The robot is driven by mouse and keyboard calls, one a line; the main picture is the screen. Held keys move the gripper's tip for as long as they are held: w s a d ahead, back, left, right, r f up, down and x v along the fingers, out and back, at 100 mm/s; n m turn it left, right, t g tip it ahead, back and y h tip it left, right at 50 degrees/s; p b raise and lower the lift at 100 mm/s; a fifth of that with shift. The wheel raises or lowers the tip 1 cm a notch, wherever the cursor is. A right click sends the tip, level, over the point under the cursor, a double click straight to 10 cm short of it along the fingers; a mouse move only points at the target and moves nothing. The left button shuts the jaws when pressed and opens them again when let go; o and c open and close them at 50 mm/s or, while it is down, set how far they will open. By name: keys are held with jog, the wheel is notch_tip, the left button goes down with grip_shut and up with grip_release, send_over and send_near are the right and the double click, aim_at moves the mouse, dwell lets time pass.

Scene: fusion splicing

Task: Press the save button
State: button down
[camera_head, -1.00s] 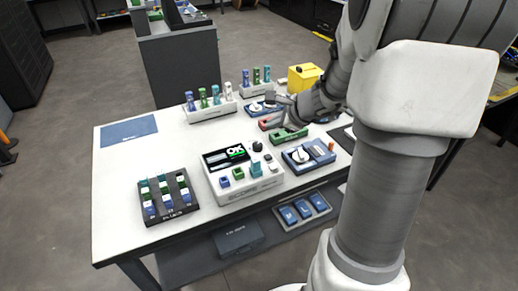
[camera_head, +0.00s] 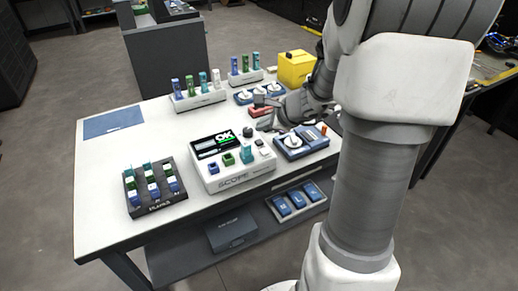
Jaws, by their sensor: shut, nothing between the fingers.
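The white scope box (camera_head: 235,181) stands near the front middle of the table. Its dark screen (camera_head: 214,143) reads OK in green. A dark round knob (camera_head: 248,131) is at its back right corner, and a small grey and white part (camera_head: 263,147) is on its right side. Blue, green and teal pieces stand on its front half. No label reading save is legible, so I cannot tell which control is the save button. My gripper (camera_head: 262,125) is shut and empty, just behind and right of the scope box, its fingers pointing left. I cannot tell its height.
A blue device with a white knob (camera_head: 292,142) sits right of the scope. A dark rack (camera_head: 156,209) of coloured pieces is at left. White racks (camera_head: 200,101) and a yellow box (camera_head: 296,67) stand behind. The table's left part (camera_head: 97,165) is clear around a blue mat (camera_head: 114,122).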

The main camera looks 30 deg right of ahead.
jog(key=shift+f+b, duration=0.8)
jog(key=shift+f, duration=0.4)
jog(key=shift+f, duration=0.1)
dwell(1.0)
jog(key=shift+f+b, duration=0.3)
jog(key=shift+b, duration=0.25)
jog(key=shift+f+b, duration=0.5)
dwell(0.6)
jog(key=shift+r, duration=0.15)
jog(key=shift+r+p, duration=0.75)
jog(key=shift+r, duration=0.05)
notch_tip(320, 180, up, 5)
jog(key=p, duration=0.4)
